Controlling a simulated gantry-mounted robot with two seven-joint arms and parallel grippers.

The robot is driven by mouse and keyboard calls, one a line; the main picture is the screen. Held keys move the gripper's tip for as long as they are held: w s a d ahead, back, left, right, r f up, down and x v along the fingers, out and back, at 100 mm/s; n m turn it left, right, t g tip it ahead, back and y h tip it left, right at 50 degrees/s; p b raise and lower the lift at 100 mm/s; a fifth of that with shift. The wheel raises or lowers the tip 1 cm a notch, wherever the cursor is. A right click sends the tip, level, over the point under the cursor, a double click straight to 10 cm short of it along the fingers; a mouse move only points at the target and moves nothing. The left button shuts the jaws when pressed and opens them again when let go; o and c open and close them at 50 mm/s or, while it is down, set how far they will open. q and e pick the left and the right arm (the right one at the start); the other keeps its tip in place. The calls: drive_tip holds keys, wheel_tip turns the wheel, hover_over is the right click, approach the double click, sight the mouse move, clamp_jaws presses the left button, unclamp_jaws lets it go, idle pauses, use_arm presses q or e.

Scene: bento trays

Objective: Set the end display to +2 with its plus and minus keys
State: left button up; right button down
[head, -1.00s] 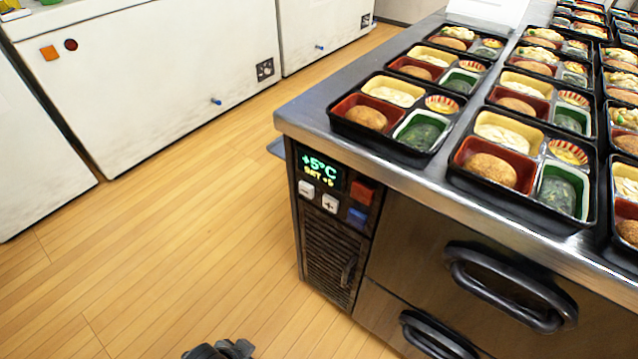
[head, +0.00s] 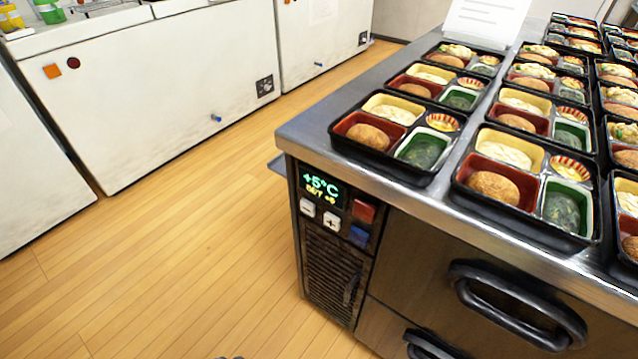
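The end display (head: 321,188) is a dark panel with green digits on the end of the steel counter. Its large line reads +5°C. The smaller yellow line below is blurred and seems to end in +5 or +6. The white minus key (head: 307,207) is below the display at left, and the white plus key (head: 331,222) is to its right and slightly lower. Nothing touches either key. Only a tiny dark sliver, apparently the tip of my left gripper (head: 230,357), shows at the bottom edge, well below the keys. My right gripper is out of view.
A red key (head: 363,211) and a blue key (head: 358,236) sit right of the white keys. A vent grille (head: 332,270) is below. Drawer handles (head: 517,305) stick out at right. Bento trays (head: 372,155) fill the counter top. The floor left of the counter is clear.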

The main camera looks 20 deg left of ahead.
use_arm(q)
drive_tip(key=shift+d, duration=0.2)
clamp_jaws()
drive_tip(key=shift+a, duration=0.25)
drive_tip(key=shift+d, duration=0.15)
idle(0.8)
